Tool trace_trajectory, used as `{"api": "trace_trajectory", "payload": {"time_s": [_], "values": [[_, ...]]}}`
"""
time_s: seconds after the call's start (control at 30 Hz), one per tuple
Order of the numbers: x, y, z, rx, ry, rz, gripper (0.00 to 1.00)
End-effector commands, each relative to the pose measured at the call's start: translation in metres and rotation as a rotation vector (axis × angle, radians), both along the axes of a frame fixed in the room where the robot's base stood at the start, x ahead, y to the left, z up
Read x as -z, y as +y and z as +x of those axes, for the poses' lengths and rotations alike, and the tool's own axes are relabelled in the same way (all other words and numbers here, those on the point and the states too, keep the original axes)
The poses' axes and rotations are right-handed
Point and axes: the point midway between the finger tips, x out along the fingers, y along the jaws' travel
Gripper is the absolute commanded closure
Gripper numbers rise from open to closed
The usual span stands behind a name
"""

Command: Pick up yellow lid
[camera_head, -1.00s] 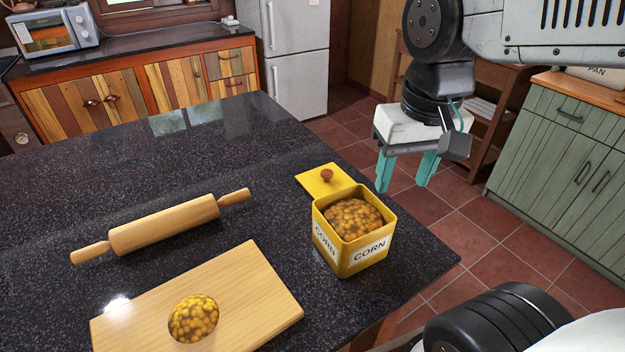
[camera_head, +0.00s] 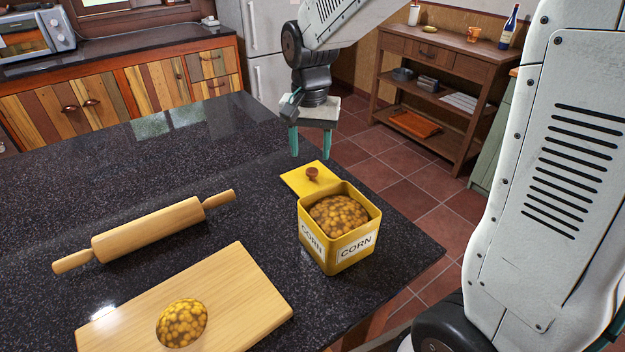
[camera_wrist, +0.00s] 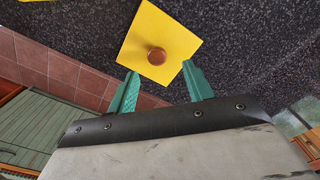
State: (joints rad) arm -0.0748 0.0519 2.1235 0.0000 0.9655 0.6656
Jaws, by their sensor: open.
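The yellow lid (camera_head: 309,179) is a flat square with a brown round knob (camera_head: 312,173). It lies on the dark speckled counter (camera_head: 240,150), behind the yellow corn tin. My gripper (camera_head: 295,145) is above and behind the lid, near the counter's far edge, with its teal fingers pointing down. In the wrist view the lid (camera_wrist: 150,33) lies ahead of the fingertips, with the knob between their lines. My gripper (camera_wrist: 161,72) is open and empty, and the fingers appear apart from the knob.
The open corn tin (camera_head: 345,250), full of corn, stands right in front of the lid. The counter beyond the rolling pin is clear. A wooden shelf (camera_head: 440,55) stands behind.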

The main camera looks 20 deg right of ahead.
Motion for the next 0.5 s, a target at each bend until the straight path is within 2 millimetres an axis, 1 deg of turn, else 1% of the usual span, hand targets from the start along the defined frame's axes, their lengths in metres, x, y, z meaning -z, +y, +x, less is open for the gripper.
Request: {"api": "trace_trajectory", "payload": {"time_s": [0.2,0.3,0.4,0.5], "values": [[0.033,-0.002,-0.005,0.0,0.004,-0.001,0.49],[0.045,-0.002,-0.004,-0.001,0.004,0.0,0.49],[0.05,-0.002,-0.004,-0.001,0.001,0.0,0.49],[0.051,-0.001,-0.004,-0.002,0.0,0.0,0.49]]}}
